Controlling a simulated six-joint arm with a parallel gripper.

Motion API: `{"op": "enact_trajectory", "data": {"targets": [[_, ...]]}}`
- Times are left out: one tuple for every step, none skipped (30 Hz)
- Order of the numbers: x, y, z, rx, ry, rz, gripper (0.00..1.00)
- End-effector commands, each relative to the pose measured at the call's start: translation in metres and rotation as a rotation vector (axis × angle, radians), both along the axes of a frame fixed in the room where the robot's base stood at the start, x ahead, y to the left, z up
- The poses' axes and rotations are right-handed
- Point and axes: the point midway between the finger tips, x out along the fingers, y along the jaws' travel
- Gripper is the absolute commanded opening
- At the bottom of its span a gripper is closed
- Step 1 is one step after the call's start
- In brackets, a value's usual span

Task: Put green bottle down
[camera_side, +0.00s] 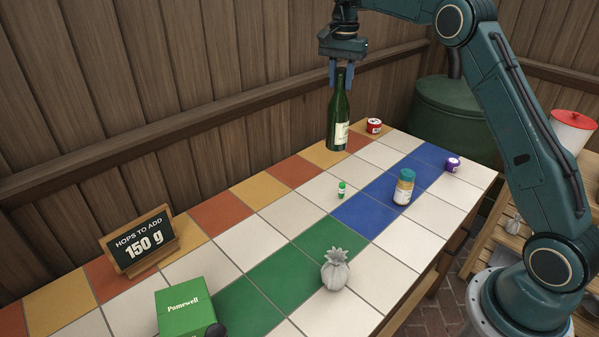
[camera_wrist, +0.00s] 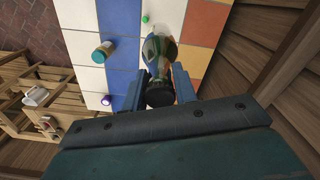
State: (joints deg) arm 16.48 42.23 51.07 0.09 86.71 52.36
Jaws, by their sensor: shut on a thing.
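The green bottle (camera_side: 338,122) has a pale label and a dark neck, and stands upright at the back edge of the tiled table, over the orange and rust tiles. Its base is at or very near the tiles; I cannot tell whether it touches. My gripper (camera_side: 341,76) points down and is shut on the bottle's neck. In the wrist view the bottle (camera_wrist: 160,50) lies between the two fingers of my gripper (camera_wrist: 160,88), its dark top toward the camera.
Near the bottle are a red tin (camera_side: 374,126), a small green-capped vial (camera_side: 341,190), a blue-lidded jar (camera_side: 404,187) and a purple tin (camera_side: 452,164). White tiles between are clear.

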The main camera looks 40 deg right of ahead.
Motion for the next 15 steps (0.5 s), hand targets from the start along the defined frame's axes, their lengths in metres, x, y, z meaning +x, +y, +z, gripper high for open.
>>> {"op": "enact_trajectory", "data": {"targets": [[0.000, 0.020, 0.007, -0.001, -0.005, 0.037, 0.00], [0.000, 0.031, 0.010, -0.001, -0.005, 0.055, 0.00], [-0.001, 0.045, 0.013, -0.001, -0.005, 0.081, 0.00], [-0.002, 0.055, 0.015, -0.001, -0.005, 0.101, 0.00], [-0.003, 0.066, 0.018, -0.001, -0.005, 0.120, 0.00], [-0.005, 0.080, 0.021, -0.001, -0.005, 0.146, 0.00], [-0.007, 0.090, 0.023, -0.001, -0.005, 0.166, 0.00], [-0.009, 0.101, 0.026, -0.001, -0.005, 0.185, 0.00], [-0.012, 0.115, 0.028, 0.000, -0.004, 0.211, 0.00], [-0.014, 0.124, 0.031, -0.001, -0.005, 0.230, 0.00], [-0.017, 0.134, 0.033, 0.000, -0.004, 0.249, 0.00], [-0.020, 0.146, 0.035, 0.000, -0.004, 0.273, 0.00], [-0.023, 0.154, 0.037, 0.000, -0.004, 0.289, 0.00], [-0.026, 0.163, 0.038, -0.001, -0.004, 0.306, 0.00], [-0.029, 0.172, 0.041, 0.000, -0.004, 0.325, 0.00]]}}
